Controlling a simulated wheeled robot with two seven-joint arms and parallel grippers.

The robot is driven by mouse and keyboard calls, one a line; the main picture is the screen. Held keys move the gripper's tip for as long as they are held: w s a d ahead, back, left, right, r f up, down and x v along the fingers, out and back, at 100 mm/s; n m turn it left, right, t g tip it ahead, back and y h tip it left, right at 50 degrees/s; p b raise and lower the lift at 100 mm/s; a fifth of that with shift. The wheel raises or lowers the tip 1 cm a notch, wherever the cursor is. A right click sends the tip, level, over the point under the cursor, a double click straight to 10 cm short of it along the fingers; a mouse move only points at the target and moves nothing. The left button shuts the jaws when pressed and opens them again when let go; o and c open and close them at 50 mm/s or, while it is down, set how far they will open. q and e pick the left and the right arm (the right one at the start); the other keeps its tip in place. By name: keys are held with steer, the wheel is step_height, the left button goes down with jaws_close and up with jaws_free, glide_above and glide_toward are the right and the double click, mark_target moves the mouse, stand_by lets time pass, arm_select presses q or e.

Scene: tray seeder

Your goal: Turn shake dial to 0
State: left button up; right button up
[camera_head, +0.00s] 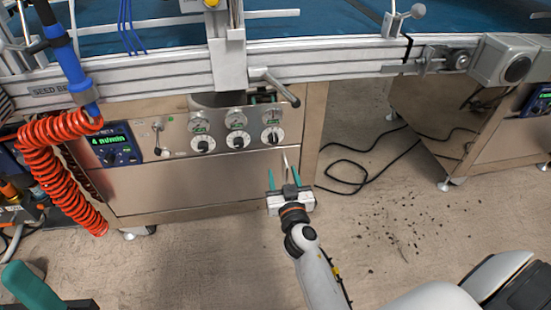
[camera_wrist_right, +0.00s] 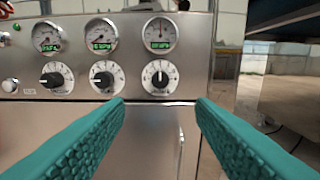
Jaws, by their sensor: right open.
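Three round white dials with black knobs sit in a row on the steel control panel: the left dial (camera_wrist_right: 57,77), the middle dial (camera_wrist_right: 107,77) and the right dial (camera_wrist_right: 160,77). Their labels are too small to read, so I cannot tell which is the shake dial. The right dial's pointer stands about upright; it also shows in the head view (camera_head: 272,136). My right gripper (camera_head: 284,174) is open and empty, below and in front of the right dial. Its teal fingers (camera_wrist_right: 160,110) frame that dial from below, apart from it. My left gripper (camera_head: 32,287) shows only partly at the bottom left corner.
Gauges (camera_wrist_right: 102,34) with green readouts sit above the dials. A toggle lever (camera_head: 157,138) and a blue display unit (camera_head: 112,146) are to the left. A clamp handle (camera_head: 278,88) juts out above the right dial. A red coiled hose (camera_head: 50,170) hangs at the left.

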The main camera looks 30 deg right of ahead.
mark_target(274, 142)
steer(key=x, duration=1.2)
steer(key=shift+c, duration=0.5)
steer(key=c, duration=0.9)
